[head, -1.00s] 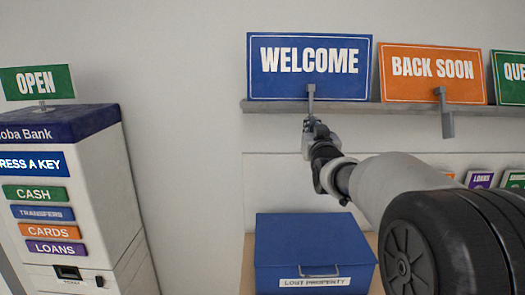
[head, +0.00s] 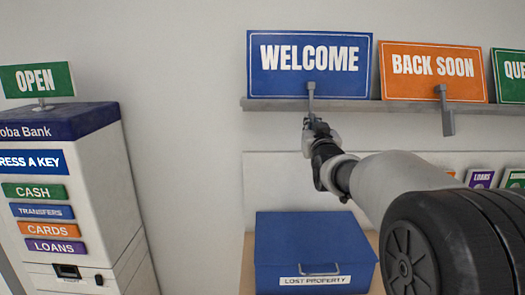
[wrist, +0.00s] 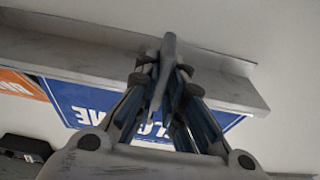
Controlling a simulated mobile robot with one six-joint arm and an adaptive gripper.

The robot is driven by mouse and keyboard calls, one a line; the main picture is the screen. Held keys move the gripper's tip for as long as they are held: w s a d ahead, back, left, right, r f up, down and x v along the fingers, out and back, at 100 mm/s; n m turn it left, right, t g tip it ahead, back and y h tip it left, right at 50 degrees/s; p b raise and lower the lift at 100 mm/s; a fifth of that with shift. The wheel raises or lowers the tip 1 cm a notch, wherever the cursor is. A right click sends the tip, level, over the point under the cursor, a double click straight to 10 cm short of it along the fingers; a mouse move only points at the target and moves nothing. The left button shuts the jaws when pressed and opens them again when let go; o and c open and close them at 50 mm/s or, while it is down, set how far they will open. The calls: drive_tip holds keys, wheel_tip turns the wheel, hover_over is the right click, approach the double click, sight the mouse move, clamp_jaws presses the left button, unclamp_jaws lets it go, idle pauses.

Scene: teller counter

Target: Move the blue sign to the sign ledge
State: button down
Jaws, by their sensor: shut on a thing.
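The blue sign (head: 280,55) reads WELCOME. It is upright at the left end of the grey sign ledge (head: 275,105), its lower edge level with the ledge. I cannot tell whether its full weight rests there. A grey handle hangs from its front. My gripper (head: 312,122) is below the ledge, shut on that handle's lower part. In the wrist view my fingers (wrist: 161,82) close around the grey handle. The blue sign (wrist: 78,98) shows behind them, partly hidden, with the ledge (wrist: 75,50) across the view.
An orange BACK SOON sign (head: 410,66) with its own hanging handle stands just right, and a green sign (head: 510,75) beyond. A blue lost property box (head: 310,240) sits below. A bank kiosk (head: 90,160) with a green OPEN sign (head: 40,79) is at left.

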drive_tip(key=c, duration=1.6)
unclamp_jaws()
drive_tip(key=shift+o, duration=0.4)
drive_tip(key=o, duration=0.4)
drive_tip(key=s+f+b, duration=0.1)
drive_tip(key=s+b, duration=0.6)
drive_tip(key=s, duration=0.2)
drive_tip(key=shift+b, duration=0.35)
drive_tip(key=s+f+g, duration=0.5)
drive_tip(key=s+f, duration=0.5)
drive_tip(key=s, duration=0.4)
drive_tip(key=s+f+g, duration=0.4)
drive_tip(key=s+f, duration=0.6)
drive_tip(key=s, duration=0.4)
drive_tip(key=s+f+g, duration=0.5)
drive_tip(key=s+f, duration=0.5)
drive_tip(key=s, duration=0.4)
drive_tip(key=shift+d+f+g, duration=0.15)
drive_tip(key=shift+f+g, duration=0.15)
drive_tip(key=shift+f, duration=0.1)
